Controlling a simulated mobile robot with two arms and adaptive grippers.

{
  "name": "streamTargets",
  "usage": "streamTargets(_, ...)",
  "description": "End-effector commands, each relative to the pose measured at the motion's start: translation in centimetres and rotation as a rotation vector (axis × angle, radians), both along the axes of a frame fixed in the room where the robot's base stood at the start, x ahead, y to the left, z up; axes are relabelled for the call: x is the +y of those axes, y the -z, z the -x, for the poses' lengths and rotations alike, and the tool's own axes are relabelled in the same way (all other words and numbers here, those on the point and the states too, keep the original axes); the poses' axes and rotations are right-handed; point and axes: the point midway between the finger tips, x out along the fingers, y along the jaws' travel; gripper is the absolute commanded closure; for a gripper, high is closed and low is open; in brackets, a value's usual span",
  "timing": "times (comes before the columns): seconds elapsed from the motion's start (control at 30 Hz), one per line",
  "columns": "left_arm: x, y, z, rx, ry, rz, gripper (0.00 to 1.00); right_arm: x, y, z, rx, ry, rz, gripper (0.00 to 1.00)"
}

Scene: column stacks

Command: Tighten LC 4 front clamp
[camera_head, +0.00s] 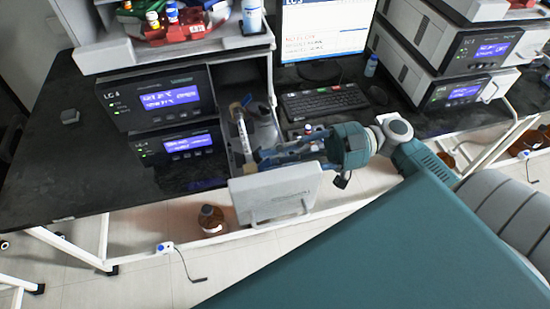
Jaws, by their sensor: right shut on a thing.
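The LC 4 stack (160,97) stands at the left, with its blue screens lit. To the right of its screens is an open compartment, its white door panel (275,195) folded out at the front. A slim white column (242,130) stands tilted in the compartment, with tan and blue pieces at its upper end. My right gripper (262,158) reaches in from the right above the door panel. It is shut on a small part near the column's lower end, where the front clamp appears to be; the fingers mostly hide it. My left gripper is out of view.
A keyboard (323,102) and a monitor (325,30) are behind my right gripper. Another instrument stack (455,60) stands at the right. Bottles and a red tray (190,28) sit on top of LC 4. A brown bottle (211,220) stands below the bench.

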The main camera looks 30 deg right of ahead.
Motion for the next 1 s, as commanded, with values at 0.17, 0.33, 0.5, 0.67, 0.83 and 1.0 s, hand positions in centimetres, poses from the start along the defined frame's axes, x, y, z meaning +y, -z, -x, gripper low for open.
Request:
streamTargets(0.17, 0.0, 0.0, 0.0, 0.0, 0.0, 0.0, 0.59, 0.2, -0.3, 0.2, -0.001, -0.009, -0.007, 0.66)
streamTargets(0.33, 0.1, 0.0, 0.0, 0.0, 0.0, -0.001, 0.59, 0.1, -0.2, 0.1, -0.001, -0.006, -0.005, 0.66)
streamTargets(0.5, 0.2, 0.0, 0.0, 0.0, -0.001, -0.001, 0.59, 0.0, -0.1, 0.1, 0.0, -0.004, -0.003, 0.66)
streamTargets(0.67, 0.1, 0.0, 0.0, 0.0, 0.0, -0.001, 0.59, -1.3, 0.0, 0.4, 0.002, -0.001, -0.002, 0.66)
streamTargets(0.83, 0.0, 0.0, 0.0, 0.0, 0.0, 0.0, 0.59, -4.6, 0.0, 1.4, 0.002, 0.0, -0.004, 0.66)
streamTargets(1.0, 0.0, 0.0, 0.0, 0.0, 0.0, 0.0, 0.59, -8.1, 0.0, 2.5, 0.0, -0.002, -0.004, 0.66)
